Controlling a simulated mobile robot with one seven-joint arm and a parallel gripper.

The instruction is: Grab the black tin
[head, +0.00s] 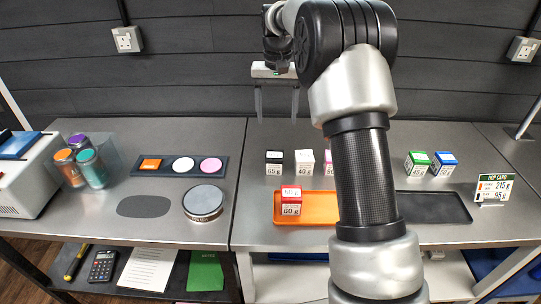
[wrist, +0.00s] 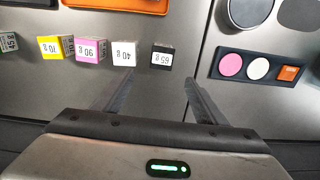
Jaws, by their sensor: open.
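The black tin (head: 274,162) is a small box with a black top and a white label reading 65 g. It stands at the left end of a row of tins on the bench. It also shows in the wrist view (wrist: 161,56), just beyond the fingertips and roughly centred between them. My gripper (head: 277,118) is open and empty, its fingers pointing down, above the back of the bench behind the tin. In the wrist view my gripper's two fingers (wrist: 158,78) are spread apart, with nothing between them. Neither finger appears to touch the tin.
A white tin (head: 303,163) stands close beside the black one, then a pink tin (wrist: 91,50) and a yellow tin (wrist: 51,46). A red tin (head: 291,201) sits on the orange tray (head: 318,208) in front. A dark strip (head: 222,168) with coloured pads lies left.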

